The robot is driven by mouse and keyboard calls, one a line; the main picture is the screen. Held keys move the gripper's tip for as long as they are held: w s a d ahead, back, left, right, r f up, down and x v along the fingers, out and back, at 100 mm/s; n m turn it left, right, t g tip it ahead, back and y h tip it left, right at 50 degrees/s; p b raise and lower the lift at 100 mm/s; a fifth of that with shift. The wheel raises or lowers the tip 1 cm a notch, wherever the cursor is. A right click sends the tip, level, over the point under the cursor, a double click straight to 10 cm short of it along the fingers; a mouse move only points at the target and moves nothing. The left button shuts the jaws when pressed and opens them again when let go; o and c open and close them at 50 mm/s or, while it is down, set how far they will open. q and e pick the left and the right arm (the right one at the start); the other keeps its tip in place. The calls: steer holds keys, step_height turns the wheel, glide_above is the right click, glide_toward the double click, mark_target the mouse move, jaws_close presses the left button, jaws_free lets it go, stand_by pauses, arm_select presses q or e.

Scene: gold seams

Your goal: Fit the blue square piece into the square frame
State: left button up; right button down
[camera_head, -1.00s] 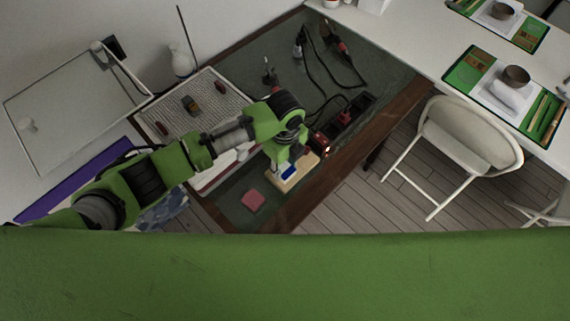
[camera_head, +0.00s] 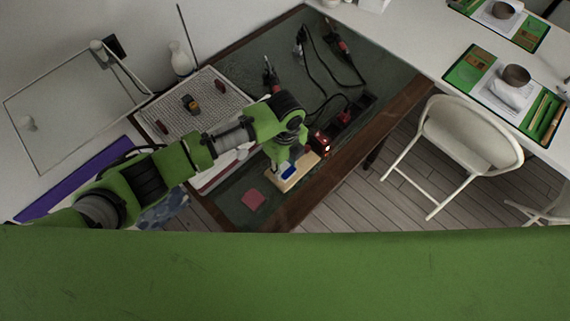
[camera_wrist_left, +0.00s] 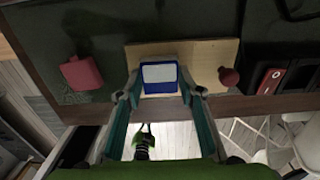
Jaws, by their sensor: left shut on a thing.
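The blue square piece (camera_wrist_left: 160,78) has a pale face inside a blue border in the left wrist view. It also shows as a small blue patch in the head view (camera_head: 289,172). It is at the light wooden board (camera_wrist_left: 205,56), which lies near the front edge of the dark green table mat. My left gripper (camera_wrist_left: 160,94) is shut on the piece, one finger on each side. I cannot make out the square frame's edges or whether the piece is seated in it. My right gripper is not in view.
A pinkish-red block (camera_wrist_left: 82,72) lies left of the board. A red knob (camera_wrist_left: 228,76) is at the board's right end. A dark unit with a red switch (camera_wrist_left: 270,80) stands further right. Tools with cables (camera_head: 340,60) lie at the back of the mat.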

arm_select(q)
steer(key=shift+f, duration=0.2)
steer(key=o, duration=1)
steer(key=shift+r+p, duration=3.55)
steer(key=shift+s+f, duration=0.1)
steer(key=shift+f, duration=0.05)
